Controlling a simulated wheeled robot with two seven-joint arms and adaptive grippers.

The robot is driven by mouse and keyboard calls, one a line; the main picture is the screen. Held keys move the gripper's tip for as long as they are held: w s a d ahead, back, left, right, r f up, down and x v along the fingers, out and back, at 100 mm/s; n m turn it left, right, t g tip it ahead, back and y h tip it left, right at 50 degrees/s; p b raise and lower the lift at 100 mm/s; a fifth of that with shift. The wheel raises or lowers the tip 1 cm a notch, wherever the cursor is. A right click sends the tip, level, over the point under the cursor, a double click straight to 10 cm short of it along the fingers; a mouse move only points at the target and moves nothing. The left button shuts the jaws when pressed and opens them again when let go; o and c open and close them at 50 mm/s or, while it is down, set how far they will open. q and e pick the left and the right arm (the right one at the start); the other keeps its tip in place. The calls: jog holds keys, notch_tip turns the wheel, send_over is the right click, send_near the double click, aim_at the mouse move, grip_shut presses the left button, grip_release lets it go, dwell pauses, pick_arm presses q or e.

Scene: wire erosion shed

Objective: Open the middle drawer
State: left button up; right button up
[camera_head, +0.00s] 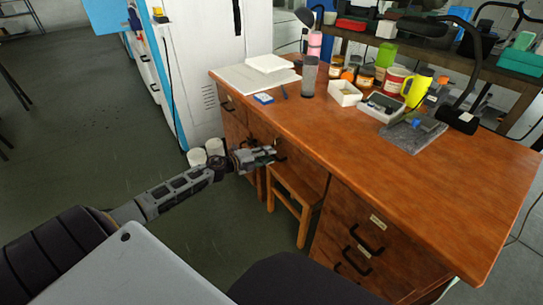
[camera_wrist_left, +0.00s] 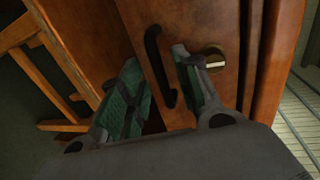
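The wooden desk (camera_head: 420,185) has drawer fronts with black handles on both sides of its knee space. My left gripper (camera_head: 268,155) is at the front of the desk near its left part, by the knee space. In the left wrist view my left gripper (camera_wrist_left: 157,58) is open, with its green-padded fingers apart. A black bar handle (camera_wrist_left: 153,50) on a wooden drawer front (camera_wrist_left: 185,20) shows between the fingers; I cannot tell whether they touch it. A label plate (camera_wrist_left: 215,60) is beside the handle. The drawer looks shut. My right gripper is not in view.
A wooden stool (camera_head: 287,190) stands under the desk, close to the gripper. White rolls (camera_head: 198,157) stand on the floor left of it. A white cabinet (camera_head: 200,60) is behind. Papers, jars and a lamp are on the desktop. The floor at left is clear.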

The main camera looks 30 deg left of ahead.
pick_arm(q)
jog(key=shift+x, duration=1.25)
grip_shut()
